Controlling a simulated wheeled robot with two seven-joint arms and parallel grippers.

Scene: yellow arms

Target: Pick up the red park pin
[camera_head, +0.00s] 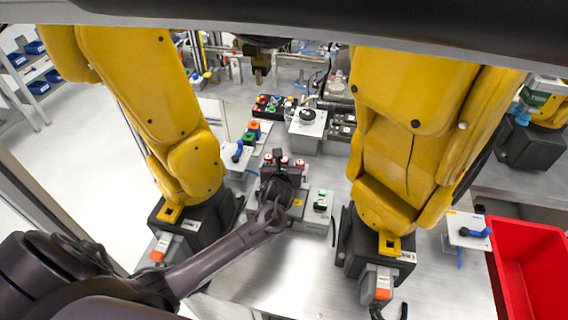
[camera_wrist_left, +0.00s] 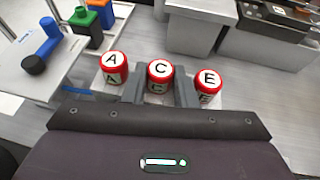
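Three red pins with white lettered tops stand in a row in the left wrist view: A (camera_wrist_left: 116,62), C (camera_wrist_left: 160,70) and E (camera_wrist_left: 208,79). They also show as small red caps (camera_head: 284,160) in the head view, just beyond my left gripper (camera_head: 279,172). In the left wrist view its two grey fingers (camera_wrist_left: 162,92) are apart, one on each side of the C pin. I cannot tell whether they touch it. The lower parts of the pins are partly hidden. My right gripper is not in view.
Two large yellow arms (camera_head: 150,90) (camera_head: 410,130) flank the work area. A red bin (camera_head: 538,270) is at the far right.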

